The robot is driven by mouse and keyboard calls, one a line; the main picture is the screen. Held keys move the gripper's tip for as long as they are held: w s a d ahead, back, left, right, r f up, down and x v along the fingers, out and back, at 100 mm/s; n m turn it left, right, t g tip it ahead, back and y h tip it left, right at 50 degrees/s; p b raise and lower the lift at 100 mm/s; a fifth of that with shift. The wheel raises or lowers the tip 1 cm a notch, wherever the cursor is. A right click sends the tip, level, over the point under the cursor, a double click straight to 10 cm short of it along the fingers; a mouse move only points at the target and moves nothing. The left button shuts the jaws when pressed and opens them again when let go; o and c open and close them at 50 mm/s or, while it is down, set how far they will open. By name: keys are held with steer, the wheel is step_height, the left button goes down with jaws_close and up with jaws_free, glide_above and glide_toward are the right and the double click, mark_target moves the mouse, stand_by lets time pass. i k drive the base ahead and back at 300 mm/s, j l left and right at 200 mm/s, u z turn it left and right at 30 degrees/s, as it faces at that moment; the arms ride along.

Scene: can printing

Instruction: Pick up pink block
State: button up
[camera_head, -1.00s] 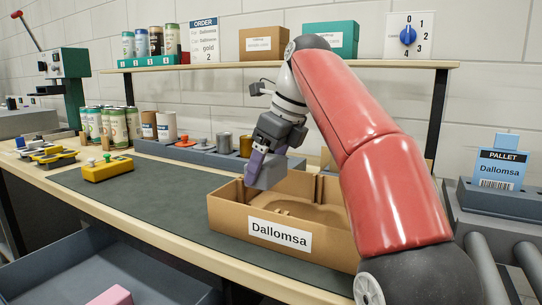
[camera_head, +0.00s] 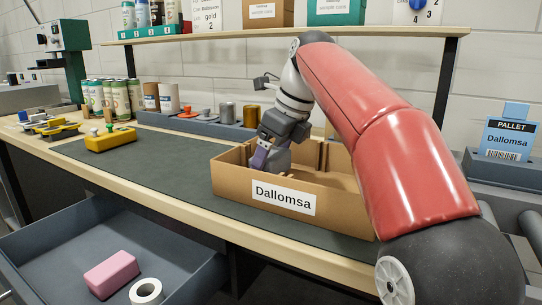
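The pink block (camera_head: 111,275) lies in the open grey drawer at the lower left, beside a white roll. My gripper (camera_head: 264,160) is far from it, pointing down into the open cardboard box labelled Dallomsa (camera_head: 322,207) on the bench. The fingertips are partly behind the box's front wall. A greyish-purple shape shows at the fingers, and I cannot tell whether it is the fingers or something held between them.
The white roll (camera_head: 146,291) sits right of the pink block. The open drawer (camera_head: 60,240) juts out below the bench edge. A yellow stamp-like tool (camera_head: 110,139) and several cans stand on the bench. The dark mat (camera_head: 165,167) left of the box is mostly clear.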

mark_target(103, 280)
steer(key=k, duration=1)
